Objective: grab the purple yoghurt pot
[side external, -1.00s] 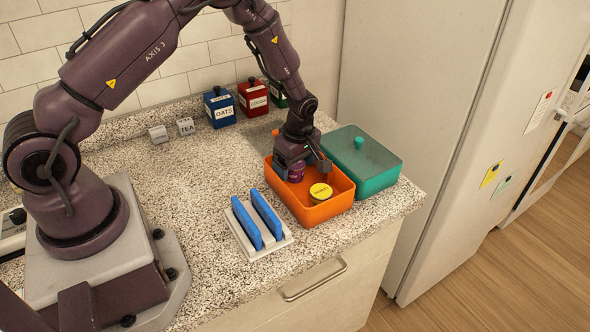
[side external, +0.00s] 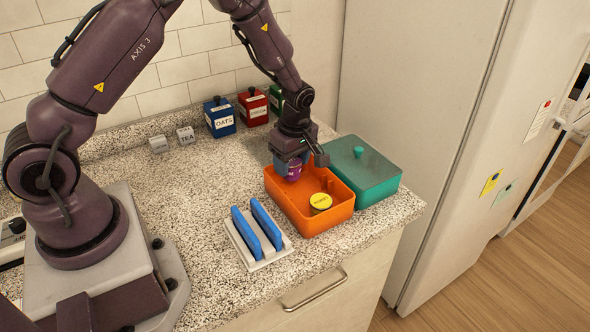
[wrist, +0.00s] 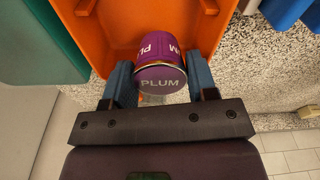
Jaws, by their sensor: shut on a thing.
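The purple yoghurt pot (wrist: 160,66), labelled PLUM, sits between the two blue fingers of my gripper (wrist: 161,82) in the wrist view. In the side external view the purple pot (side external: 294,170) is partly hidden by my gripper (side external: 299,160), which is shut on it. It is held over the back-left part of the orange bin (side external: 310,224), at about rim height. A yellow-lidded pot (side external: 320,202) stands inside the orange bin.
A teal lidded box (side external: 365,172) stands right beside the orange bin. A white rack with blue upright plates (side external: 258,228) is at the front left. Several labelled canisters (side external: 220,117) stand at the back.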

